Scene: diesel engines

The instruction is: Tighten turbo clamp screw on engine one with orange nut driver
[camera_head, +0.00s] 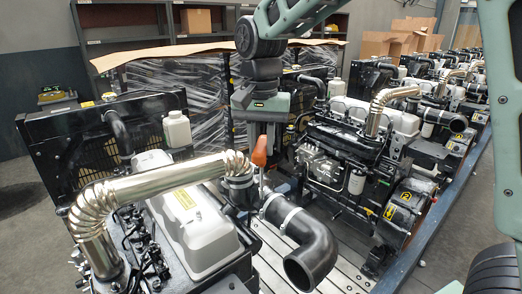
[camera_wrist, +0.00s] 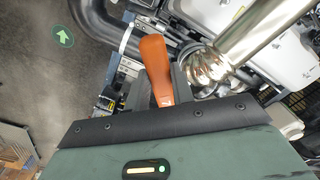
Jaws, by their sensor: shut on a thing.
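The orange nut driver (camera_head: 259,151) is held handle-up in my gripper (camera_head: 262,132) over the nearest engine, which I take as engine one. The wrist view shows its orange handle (camera_wrist: 155,62) between the two dark fingers (camera_wrist: 160,88). The gripper is shut on it. The driver's thin shaft points down beside the black turbo coupling (camera_head: 238,188), near the bright band clamp (camera_head: 268,204) on the black elbow hose (camera_head: 312,245). I cannot tell whether its tip touches the clamp screw, which is too small to make out.
A shiny corrugated pipe (camera_head: 150,176) arches over the nearest engine's silver cover (camera_head: 198,235). A second engine (camera_head: 345,140) stands close on the right, with more behind. Shelves and wrapped pallets stand at the back. Grey floor is open at the right.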

